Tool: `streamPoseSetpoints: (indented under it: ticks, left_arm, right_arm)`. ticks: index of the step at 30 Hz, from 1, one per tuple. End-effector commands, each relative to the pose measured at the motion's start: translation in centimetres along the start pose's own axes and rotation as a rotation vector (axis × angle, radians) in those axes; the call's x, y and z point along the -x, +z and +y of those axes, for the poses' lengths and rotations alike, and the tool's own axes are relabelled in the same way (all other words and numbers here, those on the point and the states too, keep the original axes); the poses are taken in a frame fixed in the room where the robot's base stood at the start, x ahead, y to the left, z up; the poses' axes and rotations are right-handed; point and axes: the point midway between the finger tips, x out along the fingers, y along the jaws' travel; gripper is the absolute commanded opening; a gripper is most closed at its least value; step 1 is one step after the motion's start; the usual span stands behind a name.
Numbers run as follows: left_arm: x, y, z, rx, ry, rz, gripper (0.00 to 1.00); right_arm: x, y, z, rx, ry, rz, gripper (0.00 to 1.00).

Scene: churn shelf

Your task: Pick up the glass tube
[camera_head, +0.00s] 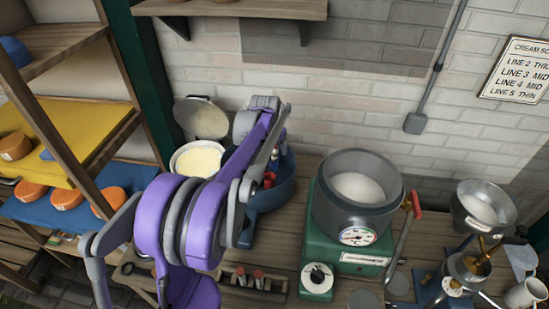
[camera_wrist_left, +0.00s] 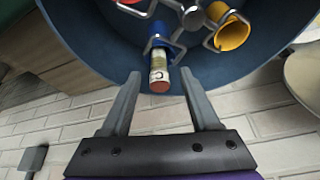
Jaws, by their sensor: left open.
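In the left wrist view, a slim glass tube (camera_wrist_left: 159,76) with a blue collar, a pale marked band and a reddish end sits in a wire clip at the rim of a blue tub (camera_wrist_left: 95,50). My left gripper (camera_wrist_left: 160,88) is open, with one finger on each side of the tube's reddish end and gaps visible on both sides. In the head view the blue tub (camera_head: 275,193) is partly behind my purple left arm, which hides most of the tube and the fingertips. My right gripper is not in view.
A yellow cup-like piece (camera_wrist_left: 232,34) and a red one sit in clips beside the tube. A pot of cream (camera_head: 197,159) stands left of the tub. A grey pot on a green scale (camera_head: 312,230) stands to its right. A brick wall (camera_head: 300,110) rises behind.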

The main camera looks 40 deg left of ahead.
Motion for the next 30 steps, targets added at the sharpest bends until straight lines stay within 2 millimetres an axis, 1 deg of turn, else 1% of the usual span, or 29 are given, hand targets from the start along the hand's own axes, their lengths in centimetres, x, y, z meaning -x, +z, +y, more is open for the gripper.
streamPoseSetpoints:
  ticks: [2, 7, 8, 9, 14, 15, 18, 28, 30]
  left_arm:
    - [-0.28, 0.02, 0.01, 0.0, 0.0, 0.0, 0.62]
    - [-0.27, 0.03, 0.01, 0.0, 0.0, 0.0, 0.62]
    - [-0.27, 0.03, 0.01, 0.0, 0.0, 0.0, 0.59]
    - [-0.26, 0.03, 0.0, 0.0, 0.0, 0.0, 0.51]
    - [-0.24, 0.03, 0.0, 0.0, 0.0, 0.0, 0.23]
    - [-0.24, 0.03, 0.0, 0.0, 0.0, 0.0, 0.15]
    - [-0.23, 0.03, 0.0, 0.0, 0.0, 0.0, 0.0]
    - [-0.2, 0.02, 0.0, 0.0, 0.0, 0.0, 0.0]
    - [0.05, -0.08, -0.01, 0.0, 0.0, 0.0, 0.0]
  right_arm:
    - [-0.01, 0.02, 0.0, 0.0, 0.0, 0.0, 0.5]
    - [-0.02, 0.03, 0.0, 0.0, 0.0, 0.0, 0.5]
    - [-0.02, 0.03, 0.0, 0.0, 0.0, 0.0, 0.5]
    - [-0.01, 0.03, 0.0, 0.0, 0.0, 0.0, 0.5]
    - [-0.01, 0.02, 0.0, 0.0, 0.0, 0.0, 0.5]
    - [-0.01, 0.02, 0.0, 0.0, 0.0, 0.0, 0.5]
    - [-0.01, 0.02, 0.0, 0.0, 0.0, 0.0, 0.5]
    - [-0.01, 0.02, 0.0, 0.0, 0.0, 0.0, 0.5]
    - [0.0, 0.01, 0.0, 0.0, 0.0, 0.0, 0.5]
